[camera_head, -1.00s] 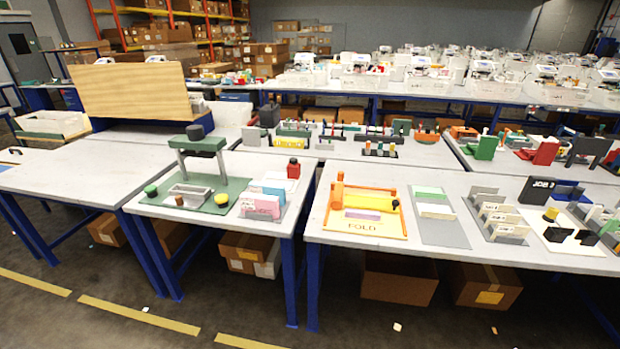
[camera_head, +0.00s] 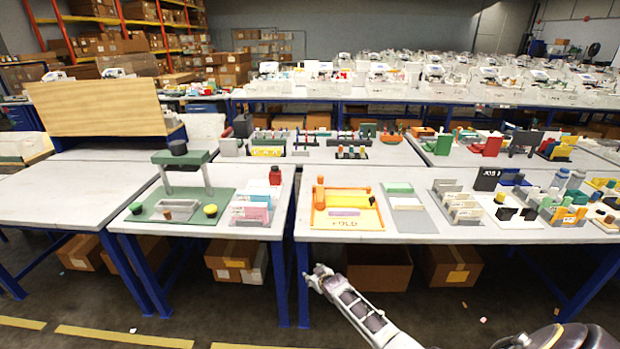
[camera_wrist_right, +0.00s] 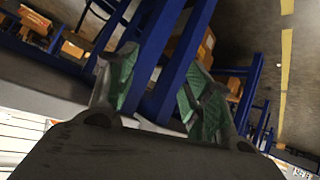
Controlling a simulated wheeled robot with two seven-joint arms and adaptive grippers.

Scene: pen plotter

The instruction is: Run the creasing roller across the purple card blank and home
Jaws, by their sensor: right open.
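The orange creasing fixture (camera_head: 317,222), lettered "FOLD", lies near the front edge of the right table. Its yellow-orange creasing roller (camera_head: 345,198) lies across it, with a black knob at the right end. The pale purple card blank (camera_head: 345,212) lies flat in front of the roller. My right gripper (camera_head: 318,272) is below and in front of the table edge, apart from the fixture and empty. In the right wrist view its green-padded fingers (camera_wrist_right: 160,65) are spread, with blue table legs beyond them. My left gripper is not in view.
A grey board with a green strip (camera_head: 398,188) lies right of the fixture, then card racks (camera_head: 462,210). A green press stand (camera_head: 182,157) stands on the table to the left. Cardboard boxes (camera_head: 378,268) sit under the table. The left table's top (camera_head: 60,195) is mostly bare.

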